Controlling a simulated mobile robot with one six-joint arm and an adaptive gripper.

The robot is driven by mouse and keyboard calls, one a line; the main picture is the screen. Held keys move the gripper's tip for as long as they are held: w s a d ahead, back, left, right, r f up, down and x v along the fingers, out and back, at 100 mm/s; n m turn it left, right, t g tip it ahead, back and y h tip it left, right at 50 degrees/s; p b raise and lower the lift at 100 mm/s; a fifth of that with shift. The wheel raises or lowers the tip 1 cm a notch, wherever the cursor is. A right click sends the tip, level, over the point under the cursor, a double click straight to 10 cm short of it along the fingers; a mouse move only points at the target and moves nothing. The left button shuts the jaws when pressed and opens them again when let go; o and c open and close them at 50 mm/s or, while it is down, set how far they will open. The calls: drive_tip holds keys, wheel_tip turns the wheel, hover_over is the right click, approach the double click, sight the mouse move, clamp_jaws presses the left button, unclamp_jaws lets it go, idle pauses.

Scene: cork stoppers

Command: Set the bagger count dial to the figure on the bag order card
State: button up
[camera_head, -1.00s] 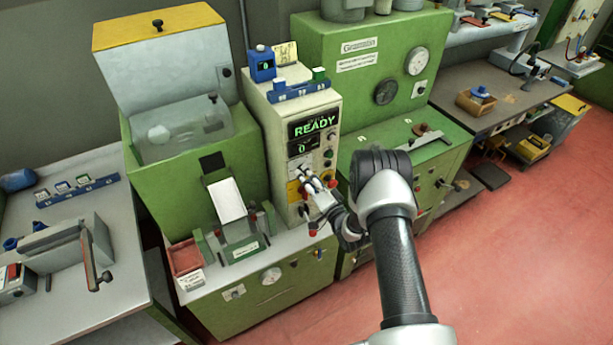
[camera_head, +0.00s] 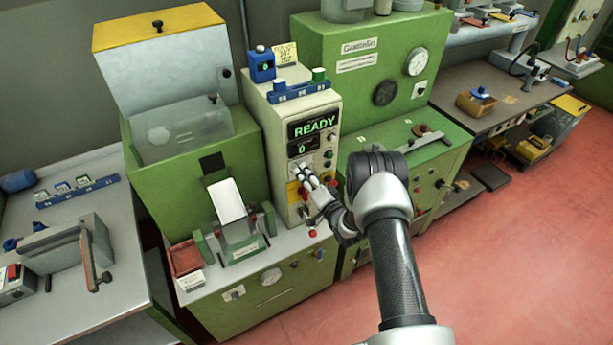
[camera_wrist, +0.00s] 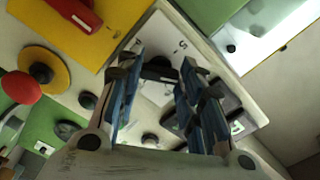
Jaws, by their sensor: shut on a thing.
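The count dial (camera_wrist: 158,70) is a dark knob on a white plate (camera_wrist: 150,35) with printed figures, a 5 among them. My gripper (camera_wrist: 160,75) is shut on it, with its blue-padded fingers on either side of the knob. The knob's pointer setting is hidden. In the head view my gripper (camera_head: 302,174) is against the front of the cream control cabinet (camera_head: 290,122). Its display (camera_head: 315,127) reads READY, with a 0 on the smaller display (camera_head: 303,148) below. A yellow card (camera_head: 286,53) stands on top; its print is too small to read.
A red knob on a yellow ring (camera_wrist: 22,87) and a red handle on a yellow plate (camera_wrist: 75,14) sit close to my fingers. Green machines stand on both sides of the cabinet. Red floor (camera_head: 510,260) is clear at the right.

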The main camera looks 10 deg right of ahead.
drive_tip(key=shift+c, duration=1.1)
drive_tip(key=shift+n+b, duration=0.3)
drive_tip(key=shift+b, duration=0.05)
drive_tip(key=n+b, duration=0.5)
drive_tip(key=shift+f+n, duration=0.15)
drive_tip(key=shift+n, duration=0.15)
drive_tip(key=shift+n+b, duration=2.75)
drive_tip(key=shift+n, duration=0.15)
drive_tip(key=shift+r, duration=0.2)
drive_tip(key=o, duration=1.1)
drive_tip(key=shift+c, duration=0.2)
